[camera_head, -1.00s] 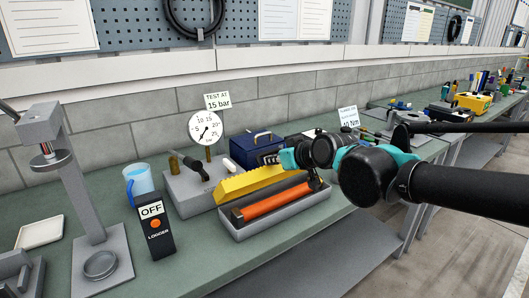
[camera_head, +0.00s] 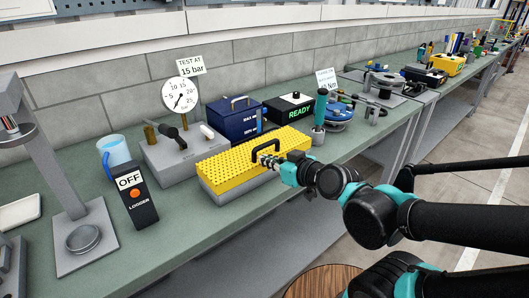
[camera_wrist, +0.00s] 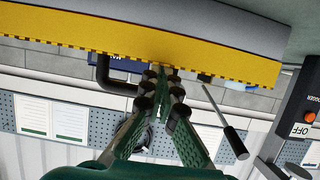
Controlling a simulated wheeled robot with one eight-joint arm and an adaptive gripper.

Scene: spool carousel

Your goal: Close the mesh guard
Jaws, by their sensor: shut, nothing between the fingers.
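The yellow perforated mesh guard (camera_head: 232,160) lies over the grey trough (camera_head: 240,197) on the bench, covering its top; the orange cylinder is hidden. A black handle (camera_head: 264,146) stands on the guard's far side. My gripper (camera_head: 263,161) is shut and empty, its fingertips at the guard's right part near the handle. In the wrist view the guard (camera_wrist: 220,62) crosses the top as a yellow band, with the shut fingertips (camera_wrist: 163,72) at its edge. I cannot tell whether they touch it. The handle (camera_wrist: 104,75) shows left of the fingers.
A gauge (camera_head: 180,96) on a grey block and a blue box (camera_head: 234,118) stand behind the guard. A black logger (camera_head: 137,200) reading OFF and a blue mug (camera_head: 114,156) are left. A READY box (camera_head: 292,110) and a green-handled tool (camera_head: 320,105) are behind right.

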